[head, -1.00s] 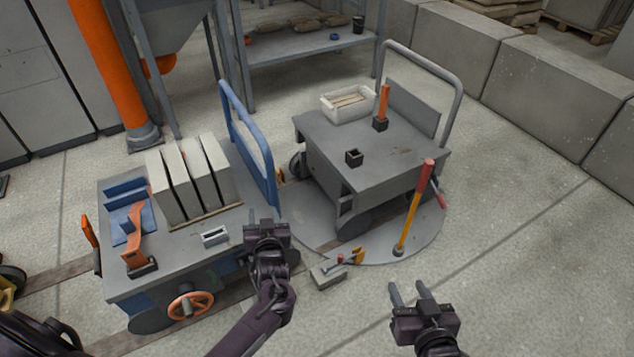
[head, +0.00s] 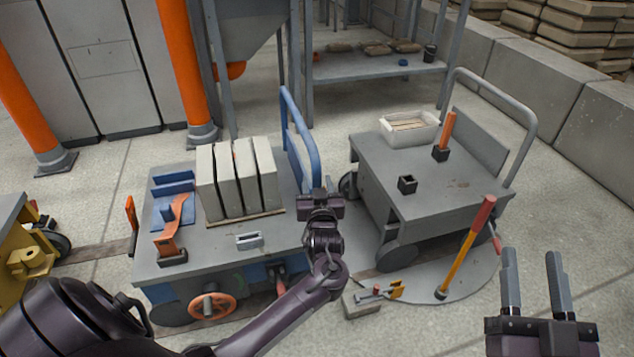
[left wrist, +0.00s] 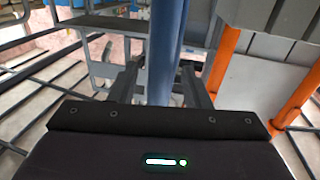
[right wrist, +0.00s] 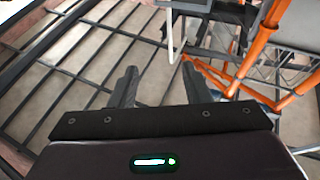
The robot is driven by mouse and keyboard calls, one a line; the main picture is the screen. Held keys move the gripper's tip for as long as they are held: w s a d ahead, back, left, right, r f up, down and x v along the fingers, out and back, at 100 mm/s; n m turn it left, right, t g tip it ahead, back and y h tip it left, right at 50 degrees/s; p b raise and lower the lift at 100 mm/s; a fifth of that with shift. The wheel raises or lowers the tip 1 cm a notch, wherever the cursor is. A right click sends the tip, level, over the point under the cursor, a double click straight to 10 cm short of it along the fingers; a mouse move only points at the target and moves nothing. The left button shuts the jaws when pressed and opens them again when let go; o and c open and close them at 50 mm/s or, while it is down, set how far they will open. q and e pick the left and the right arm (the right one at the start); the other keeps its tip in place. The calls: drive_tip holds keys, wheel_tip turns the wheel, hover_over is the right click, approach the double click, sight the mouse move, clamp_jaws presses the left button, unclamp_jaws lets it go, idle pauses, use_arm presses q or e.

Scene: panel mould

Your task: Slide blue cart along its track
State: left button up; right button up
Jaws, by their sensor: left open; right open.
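The blue cart (head: 285,238) has a grey deck and blue sides, and stands at centre left in the head view. Its upright blue handle (head: 300,140) is at its right end. The track (head: 95,257) shows as a dark strip in the floor left of the cart. My left gripper (head: 320,195) is at the handle's near post. In the left wrist view the blue post (left wrist: 165,50) stands between my open left fingers; contact cannot be told. My right gripper (head: 535,255) is open and empty at the lower right, away from the cart.
Grey panels (head: 240,180) stand on the deck. A grey cart (head: 430,190) stands on a round floor plate (head: 400,280) to the right. A yellow machine (head: 25,250) is far left.

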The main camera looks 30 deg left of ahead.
use_arm(q)
drive_tip(key=shift+x, duration=0.95)
use_arm(e)
drive_tip(key=shift+s+d+r+t+y, duration=0.2)
drive_tip(key=shift+r+t, duration=0.15)
drive_tip(key=shift+r, duration=0.3)
drive_tip(key=shift+s+d+r+t+y, duration=0.1)
drive_tip(key=shift+s+r+t, duration=0.2)
drive_tip(key=shift+r, duration=0.35)
drive_tip(key=shift+s+d+r+t+y, duration=0.15)
drive_tip(key=shift+r+t, duration=0.2)
drive_tip(key=shift+r, duration=0.3)
use_arm(q)
drive_tip(key=shift+c, duration=0.3)
clamp_jaws()
